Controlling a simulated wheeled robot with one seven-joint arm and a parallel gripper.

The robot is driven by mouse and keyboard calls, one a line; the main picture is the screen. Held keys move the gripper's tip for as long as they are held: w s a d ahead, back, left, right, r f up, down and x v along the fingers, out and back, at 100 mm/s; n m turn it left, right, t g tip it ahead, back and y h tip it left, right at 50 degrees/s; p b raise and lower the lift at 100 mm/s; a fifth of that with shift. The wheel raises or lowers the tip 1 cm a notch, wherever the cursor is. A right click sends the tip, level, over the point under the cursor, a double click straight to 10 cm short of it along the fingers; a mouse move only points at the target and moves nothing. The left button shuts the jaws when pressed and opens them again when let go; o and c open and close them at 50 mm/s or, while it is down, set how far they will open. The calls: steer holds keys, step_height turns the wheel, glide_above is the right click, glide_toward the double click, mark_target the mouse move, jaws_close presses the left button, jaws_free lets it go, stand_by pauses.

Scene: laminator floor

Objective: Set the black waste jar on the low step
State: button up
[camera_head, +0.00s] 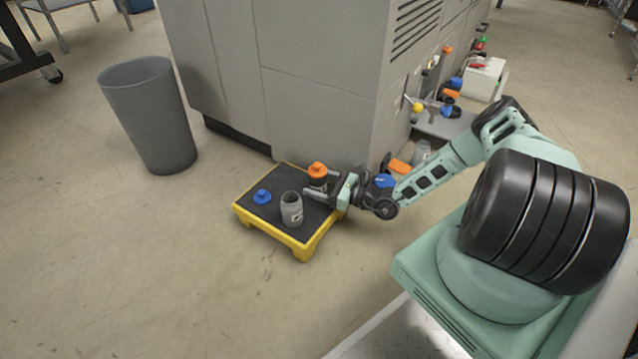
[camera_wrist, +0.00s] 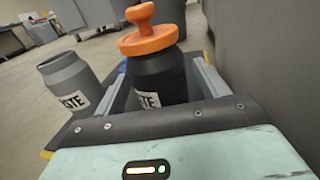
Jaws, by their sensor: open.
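The black waste jar (camera_head: 318,184) has an orange knobbed lid and appears to stand upright on the low step (camera_head: 250,216), near its back right edge. The step is yellow with a dark top. My gripper (camera_head: 314,187) reaches in from the right, with its fingers on either side of the black jar. In the wrist view the jar (camera_wrist: 158,80) sits between the two open fingers, part of "WASTE" showing on its label. The jar's base is hidden there by my gripper.
A grey open jar (camera_head: 291,210) and a blue lid (camera_head: 262,196) share the step. A grey machine cabinet (camera_head: 320,110) rises close behind. A grey bin (camera_head: 150,115) stands to the left. Floor in front is clear. Several coloured items lie by the cabinet's right side.

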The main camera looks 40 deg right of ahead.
steer(key=shift+r, duration=0.3)
steer(key=p+v, duration=0.5)
steer(key=v, duration=0.7)
steer(key=s+a+r+n+g+y, duration=0.2)
steer(key=a+r+n+g, duration=1.7)
steer(key=a+r+n, duration=0.25)
steer(key=s+a+r+n+t+h, duration=0.1)
steer(key=s+a+r+n+h, duration=0.4)
steer(key=s+r+n, duration=0.2)
steer(key=s+a+r+n+t+h, duration=0.2)
steer(key=s+a+r+n+h, duration=0.3)
steer(key=s+r+n, duration=0.3)
steer(key=s+n, duration=0.1)
steer(key=s, duration=0.2)
steer(key=shift+s+a+r+t+h, duration=0.15)
steer(key=shift+s+a+t+h, duration=0.1)
steer(key=shift+a+t+h, duration=0.1)
